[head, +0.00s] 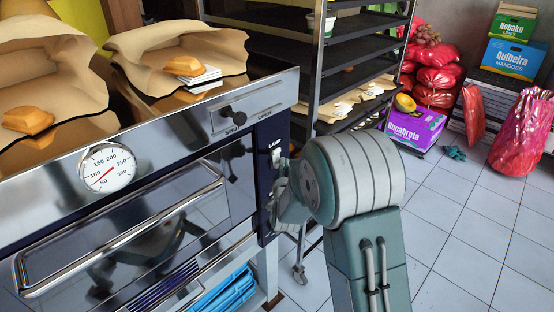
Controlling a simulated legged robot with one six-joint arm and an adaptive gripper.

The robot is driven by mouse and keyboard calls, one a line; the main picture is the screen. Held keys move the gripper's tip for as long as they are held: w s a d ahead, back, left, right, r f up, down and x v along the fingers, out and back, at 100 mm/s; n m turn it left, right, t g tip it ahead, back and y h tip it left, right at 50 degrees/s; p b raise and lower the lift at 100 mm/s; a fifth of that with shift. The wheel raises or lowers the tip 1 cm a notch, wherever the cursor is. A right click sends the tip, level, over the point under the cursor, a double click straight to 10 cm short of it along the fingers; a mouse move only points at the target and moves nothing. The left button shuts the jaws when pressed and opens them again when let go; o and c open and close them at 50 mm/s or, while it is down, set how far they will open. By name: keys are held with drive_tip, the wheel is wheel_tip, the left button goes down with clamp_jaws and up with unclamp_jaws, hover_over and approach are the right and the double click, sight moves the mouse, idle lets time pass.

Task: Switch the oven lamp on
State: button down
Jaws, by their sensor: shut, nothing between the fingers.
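The oven (210,150) is a steel-fronted unit filling the left side of the head view. A dark blue panel (264,135) stands at its right end, with the word LAMP in white. Just below the word is the small pale lamp switch (276,155); its position is too small to tell. My gripper (275,178) is shut and empty, close to the panel just below the switch. My own arm hides much of it, and I cannot tell whether it touches the panel or the switch.
A steam lever (232,115) and an oven door handle (125,235) stick out from the front. A dial (106,168) sits at left. A tall tray rack (318,75) stands behind the arm. Tiled floor (460,220) is clear at right, before crates and red sacks.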

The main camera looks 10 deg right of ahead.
drive_tip(key=shift+w, duration=0.1)
drive_tip(key=shift+w+a, duration=0.2)
idle(0.4)
drive_tip(key=shift+w+a, duration=0.2)
drive_tip(key=shift+w, duration=0.15)
idle(0.6)
drive_tip(key=shift+s, duration=0.1)
drive_tip(key=shift+s+d+r, duration=0.15)
drive_tip(key=shift+s+d, duration=0.3)
drive_tip(key=shift+s, duration=0.1)
drive_tip(key=s+d, duration=0.1)
drive_tip(key=s, duration=0.1)
drive_tip(key=s+d+r, duration=0.1)
drive_tip(key=s+d, duration=0.1)
idle(0.7)
